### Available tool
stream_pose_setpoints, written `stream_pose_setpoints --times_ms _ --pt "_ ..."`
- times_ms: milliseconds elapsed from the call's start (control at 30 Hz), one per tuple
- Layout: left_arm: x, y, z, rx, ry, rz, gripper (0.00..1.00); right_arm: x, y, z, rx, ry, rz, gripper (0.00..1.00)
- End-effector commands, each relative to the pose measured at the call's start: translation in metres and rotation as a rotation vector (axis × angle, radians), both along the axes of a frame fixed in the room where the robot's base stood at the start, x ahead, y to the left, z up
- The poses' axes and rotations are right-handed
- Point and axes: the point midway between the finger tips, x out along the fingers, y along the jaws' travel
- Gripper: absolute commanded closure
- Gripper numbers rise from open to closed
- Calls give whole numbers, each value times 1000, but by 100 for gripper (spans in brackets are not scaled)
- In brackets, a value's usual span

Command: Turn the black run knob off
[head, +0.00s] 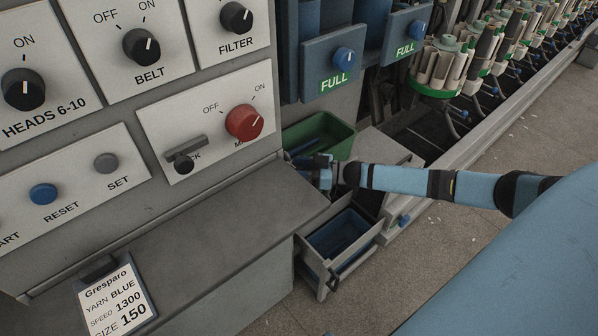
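No knob with a readable RUN label is in view. Three black knobs are on the grey panel: the HEADS 6-10 knob (23,90) at the left edge, the BELT knob (141,47) and the FILTER knob (236,18). The HEADS 6-10 knob's white mark points up towards ON; its OFF side is cut off. The BELT knob's mark points up and right, on its ON side. My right gripper (308,164) is low by the green bin, away from these knobs and small in view; its finger opening is unclear. My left gripper is out of view.
A red knob (244,122) points to ON, beside a lever with a small dark knob (184,163). Blue RESET (43,194) and grey SET (106,163) buttons sit lower left. A grey ledge (190,235), green bin (320,134) and open drawer (340,245) are below.

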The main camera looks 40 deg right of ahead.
Motion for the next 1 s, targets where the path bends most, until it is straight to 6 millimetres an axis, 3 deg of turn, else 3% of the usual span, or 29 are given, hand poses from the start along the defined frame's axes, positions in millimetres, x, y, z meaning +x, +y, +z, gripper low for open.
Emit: stream_pose_setpoints --times_ms 467,500,567,867,1000 --pt "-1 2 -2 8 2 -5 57 0 0 1 0 -1 13 80" --pt "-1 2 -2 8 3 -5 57 1 0 1 0 -1 13 47" --pt "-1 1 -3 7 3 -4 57 0 0 1 0 -1 13 33" --pt "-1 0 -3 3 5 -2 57 -1 -1 0 -1 -1 13 33" --pt "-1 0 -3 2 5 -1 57 -9 -11 0 -1 1 13 33"
